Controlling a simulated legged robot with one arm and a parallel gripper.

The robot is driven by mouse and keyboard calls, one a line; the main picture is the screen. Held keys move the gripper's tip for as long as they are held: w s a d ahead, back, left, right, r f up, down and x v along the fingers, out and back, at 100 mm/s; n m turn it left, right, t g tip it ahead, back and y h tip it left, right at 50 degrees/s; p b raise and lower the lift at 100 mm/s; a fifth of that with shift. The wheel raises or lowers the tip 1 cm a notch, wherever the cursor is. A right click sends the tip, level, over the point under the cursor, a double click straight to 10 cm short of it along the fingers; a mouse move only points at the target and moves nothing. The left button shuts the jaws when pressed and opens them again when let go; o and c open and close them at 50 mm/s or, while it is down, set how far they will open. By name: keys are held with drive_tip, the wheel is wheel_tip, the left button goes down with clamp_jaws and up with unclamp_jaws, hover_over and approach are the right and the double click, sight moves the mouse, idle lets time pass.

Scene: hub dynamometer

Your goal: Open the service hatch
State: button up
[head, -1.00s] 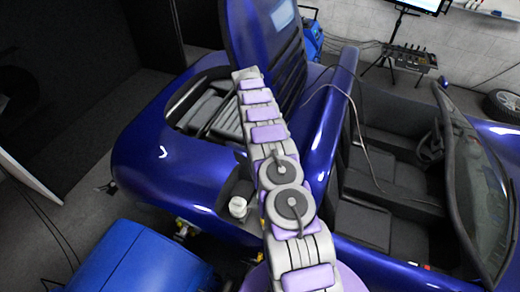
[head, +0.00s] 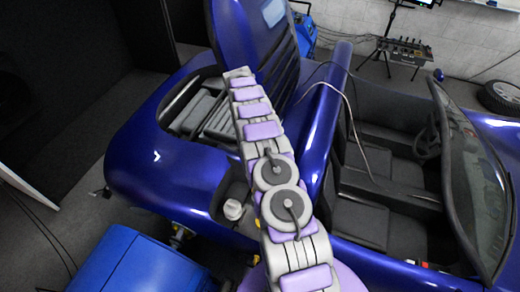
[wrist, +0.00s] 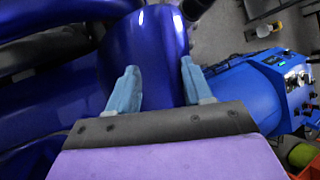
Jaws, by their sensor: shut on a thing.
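The service hatch (head: 240,32) is a glossy dark blue panel with dark louvres, standing raised at the rear of the blue car (head: 150,145). The rear bay (head: 195,110) beneath it is open, with grey parts showing inside. My arm reaches up across the head view to the hatch, and my gripper is hidden there. In the wrist view, my gripper (wrist: 158,80) has its two pale blue fingers on either side of a glossy blue panel (wrist: 145,45), which appears to be the hatch. The gripper is shut on it; the exact contact is hard to see.
A blue machine (head: 140,262) stands at the lower left, close to the car. The open cockpit with seats (head: 365,195) lies to the right, with a thin cable (head: 352,110) draped over it. Dark floor is clear at the left.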

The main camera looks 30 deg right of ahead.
drive_tip(key=shift+w+a+f, duration=0.1)
drive_tip(key=shift+w+a, duration=0.05)
drive_tip(key=shift+a, duration=0.05)
drive_tip(key=shift+w, duration=0.15)
idle(0.6)
